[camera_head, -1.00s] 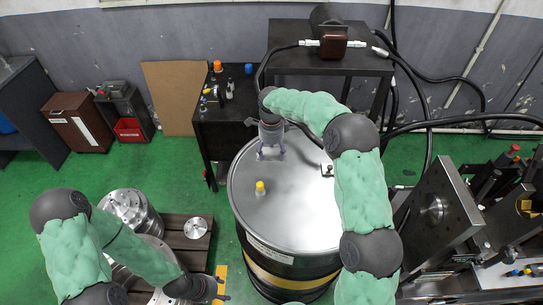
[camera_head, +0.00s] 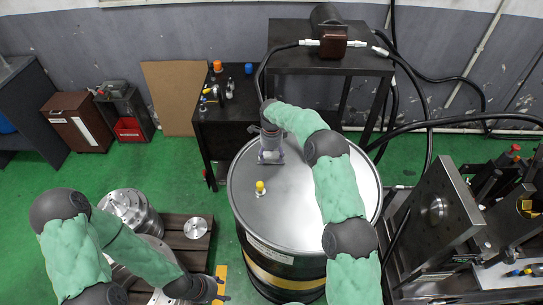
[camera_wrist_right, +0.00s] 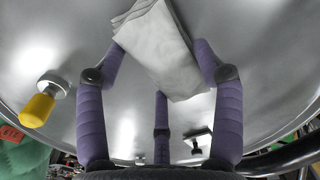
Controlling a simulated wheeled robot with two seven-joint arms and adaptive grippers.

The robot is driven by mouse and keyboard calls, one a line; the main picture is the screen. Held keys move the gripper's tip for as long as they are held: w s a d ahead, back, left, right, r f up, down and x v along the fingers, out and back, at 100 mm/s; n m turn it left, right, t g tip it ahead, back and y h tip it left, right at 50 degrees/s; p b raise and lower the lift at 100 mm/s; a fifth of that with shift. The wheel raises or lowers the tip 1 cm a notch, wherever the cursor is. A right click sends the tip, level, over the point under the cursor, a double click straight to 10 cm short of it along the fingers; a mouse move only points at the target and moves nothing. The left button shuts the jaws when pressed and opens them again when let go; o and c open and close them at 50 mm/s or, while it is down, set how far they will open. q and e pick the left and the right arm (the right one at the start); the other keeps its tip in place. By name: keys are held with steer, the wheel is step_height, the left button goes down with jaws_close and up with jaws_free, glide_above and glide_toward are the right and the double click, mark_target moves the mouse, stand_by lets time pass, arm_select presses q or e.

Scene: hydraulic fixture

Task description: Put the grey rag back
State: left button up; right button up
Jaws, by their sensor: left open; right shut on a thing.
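The grey rag (camera_wrist_right: 158,45) is a folded light-grey cloth, seen in the right wrist view between the purple fingers of my right gripper (camera_wrist_right: 160,65). The gripper is shut on it, over the drum's metal lid. In the head view my right gripper (camera_head: 270,157) is over the back left part of the drum lid (camera_head: 290,215), and the rag is hard to make out there. I cannot tell whether the rag touches the lid. My left gripper (camera_head: 214,288) is open and empty at the lower left, beside the wooden pallet (camera_head: 200,255).
A yellow-capped fitting (camera_head: 260,187) stands on the lid, close to my right gripper. A dark side table (camera_head: 225,135) with small bottles is behind left. A taller black table (camera_head: 300,62) with hoses stands behind. A metal fixture (camera_head: 437,210) is at right.

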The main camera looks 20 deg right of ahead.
mark_target(272, 157)
steer(key=shift+f, duration=0.15)
steer(key=shift+f, duration=0.15)
steer(key=o, duration=1.2)
steer(key=shift+o, duration=0.2)
steer(key=shift+r, duration=0.2)
step_height(272, 157, up, 12)
steer(key=shift+p, duration=0.45)
steer(key=shift+r, duration=0.15)
